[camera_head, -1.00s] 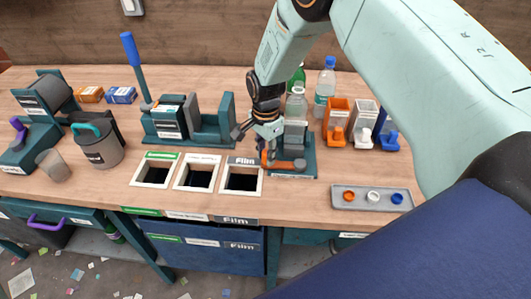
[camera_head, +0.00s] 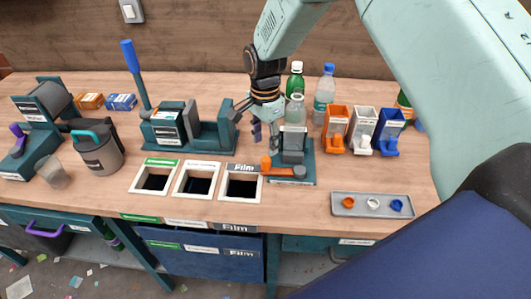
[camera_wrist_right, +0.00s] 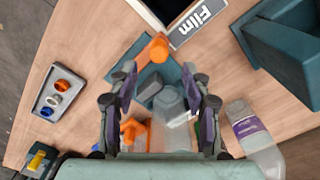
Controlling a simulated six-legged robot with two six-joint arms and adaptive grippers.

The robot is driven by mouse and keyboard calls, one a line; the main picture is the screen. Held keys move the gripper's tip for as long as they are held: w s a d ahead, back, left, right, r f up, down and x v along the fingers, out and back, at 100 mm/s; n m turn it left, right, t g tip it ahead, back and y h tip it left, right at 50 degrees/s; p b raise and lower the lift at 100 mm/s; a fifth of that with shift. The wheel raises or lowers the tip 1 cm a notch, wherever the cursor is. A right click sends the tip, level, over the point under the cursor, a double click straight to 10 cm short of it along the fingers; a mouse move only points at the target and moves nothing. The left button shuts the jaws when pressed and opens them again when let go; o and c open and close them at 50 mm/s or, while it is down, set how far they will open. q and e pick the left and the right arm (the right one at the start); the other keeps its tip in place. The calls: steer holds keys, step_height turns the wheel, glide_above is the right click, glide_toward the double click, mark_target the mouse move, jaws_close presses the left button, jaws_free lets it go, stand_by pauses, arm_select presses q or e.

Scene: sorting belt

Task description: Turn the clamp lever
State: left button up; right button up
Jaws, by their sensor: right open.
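The clamp lever (camera_head: 284,171) is an orange bar with an upright orange knob at its left end. It lies across the front of a teal clamp stand (camera_head: 307,174), pointing left toward the Film opening. A clear bottle (camera_head: 296,112) stands upright in the clamp behind a grey block. My right gripper (camera_head: 246,121) is open and empty, above and behind the knob, apart from it. In the right wrist view its open fingers (camera_wrist_right: 165,88) spread on either side of the bottle and grey block, with the orange knob (camera_wrist_right: 158,49) beyond the fingertips. My left gripper is not in view.
Three framed openings, the right one marked Film (camera_head: 243,187), lie left of the lever. A teal press with a blue handle (camera_head: 133,58) stands further left. Orange, white and blue bins (camera_head: 362,128) stand right of the clamp. A grey tray of rings (camera_head: 355,211) lies front right.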

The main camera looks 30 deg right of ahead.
steer(key=shift+r, duration=2.35)
